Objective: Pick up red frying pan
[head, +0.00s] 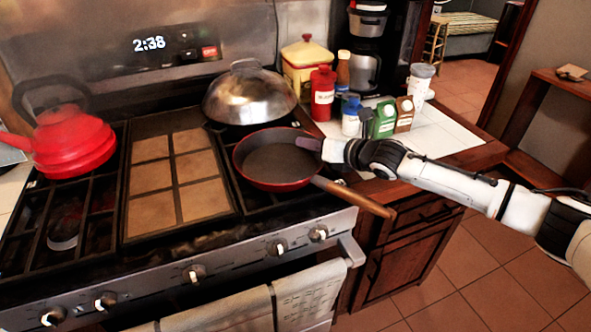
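The red frying pan (272,166) sits on the right front burner of the stove, with a dark inside. Its wooden handle (352,197) points to the lower right, past the stove's front edge. My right arm comes in from the right. My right gripper (308,144) is at the pan's right far rim, with its dark tip overlapping the rim in the picture. I cannot tell whether it touches the rim or whether its fingers are open or shut. My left gripper is not in view.
A steel domed lid (248,93) stands right behind the pan. A red kettle (72,140) is at the stove's left. Bottles and small cartons (384,119) crowd the tiled counter behind my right gripper. Towels (310,294) hang on the oven front. The floor at right is clear.

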